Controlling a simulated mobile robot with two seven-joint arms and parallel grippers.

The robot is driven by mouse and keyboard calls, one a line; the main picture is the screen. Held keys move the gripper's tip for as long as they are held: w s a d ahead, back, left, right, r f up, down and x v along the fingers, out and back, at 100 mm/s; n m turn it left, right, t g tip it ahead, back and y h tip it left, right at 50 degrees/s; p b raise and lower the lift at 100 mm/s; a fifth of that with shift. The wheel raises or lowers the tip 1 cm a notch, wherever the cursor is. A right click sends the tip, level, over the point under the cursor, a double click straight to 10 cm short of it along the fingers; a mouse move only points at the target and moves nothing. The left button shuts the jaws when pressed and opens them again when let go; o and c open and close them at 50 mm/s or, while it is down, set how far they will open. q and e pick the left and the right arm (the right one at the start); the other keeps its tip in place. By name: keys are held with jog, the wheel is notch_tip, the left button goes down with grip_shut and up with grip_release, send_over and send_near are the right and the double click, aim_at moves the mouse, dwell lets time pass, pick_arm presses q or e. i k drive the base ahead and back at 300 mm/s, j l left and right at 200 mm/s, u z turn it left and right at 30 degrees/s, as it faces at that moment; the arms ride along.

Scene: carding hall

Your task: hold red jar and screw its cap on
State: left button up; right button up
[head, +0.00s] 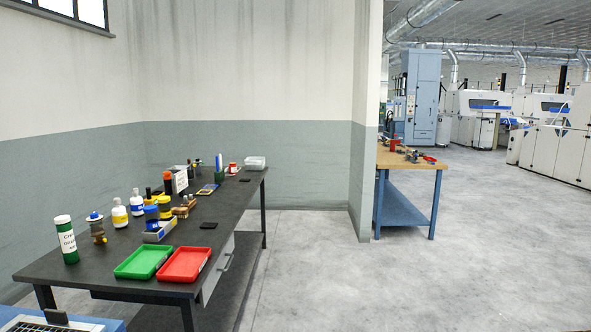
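No red jar or loose cap can be made out for certain. A small red and white item (233,168) stands near the far end of the dark table (120,283); it is too small to identify. A red upright object (393,146) stands on the wooden-topped bench (418,162) to the right, also too small to tell whether it is a jar. Neither of my grippers is in view.
The dark table holds a green cylinder (66,240), white bottles (119,213), a green tray (143,262), a red tray (184,264) and a clear box (255,163). The floor (340,280) right of the table is clear.

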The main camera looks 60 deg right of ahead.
aim_at(231, 167)
jog(key=z, duration=1.3)
jog(key=i+l+z, duration=0.35)
jog(key=i, duration=0.25)
jog(key=i+z, duration=0.4)
jog(key=i, duration=1.55)
jog(key=i+l, duration=0.15)
jog(key=i, duration=1.15)
jog(key=i+l+u, duration=0.1)
jog(key=i+u, duration=0.3)
jog(key=i+l+u, duration=0.25)
jog(key=i+u, duration=0.15)
jog(key=i, duration=0.15)
jog(key=i+l+u, duration=0.85)
